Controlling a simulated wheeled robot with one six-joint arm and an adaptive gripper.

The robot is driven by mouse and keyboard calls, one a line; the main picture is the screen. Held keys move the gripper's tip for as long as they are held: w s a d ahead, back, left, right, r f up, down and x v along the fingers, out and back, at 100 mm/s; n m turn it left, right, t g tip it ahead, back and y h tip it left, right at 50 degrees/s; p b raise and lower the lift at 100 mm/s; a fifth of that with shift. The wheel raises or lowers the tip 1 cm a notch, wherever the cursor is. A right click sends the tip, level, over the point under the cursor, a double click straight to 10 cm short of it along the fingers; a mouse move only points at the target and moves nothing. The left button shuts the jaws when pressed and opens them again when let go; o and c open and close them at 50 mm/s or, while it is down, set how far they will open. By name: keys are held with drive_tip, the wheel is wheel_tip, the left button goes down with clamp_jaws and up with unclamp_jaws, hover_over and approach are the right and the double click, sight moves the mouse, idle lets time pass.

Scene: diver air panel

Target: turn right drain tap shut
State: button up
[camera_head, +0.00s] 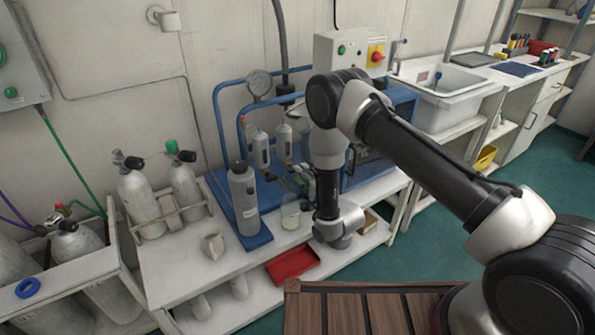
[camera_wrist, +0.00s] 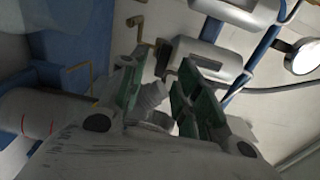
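Two grey filter cylinders hang on the blue frame in the head view, a left one (camera_head: 260,150) and a right one (camera_head: 284,141). In the wrist view, one cylinder (camera_wrist: 208,60) has a small brass-coloured tap (camera_wrist: 163,56) at its lower end, close to my fingertips. Another cylinder (camera_wrist: 240,12) with a similar tap (camera_wrist: 137,22) is farther up. I cannot tell surely which is the right drain tap. My gripper (camera_wrist: 162,72) is open, its green-padded fingers apart; contact with the tap cannot be made out. In the head view my gripper (camera_head: 303,181) is partly hidden by my arm.
A grey cylinder (camera_head: 243,200) stands on the blue base left of my gripper. A beaker (camera_head: 290,217) is below it. A gauge (camera_head: 259,83) sits on the frame. A ribbed grey part (camera_wrist: 152,95) shows between my fingers.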

drive_tip(key=v, duration=0.8)
drive_tip(key=shift+d, duration=0.1)
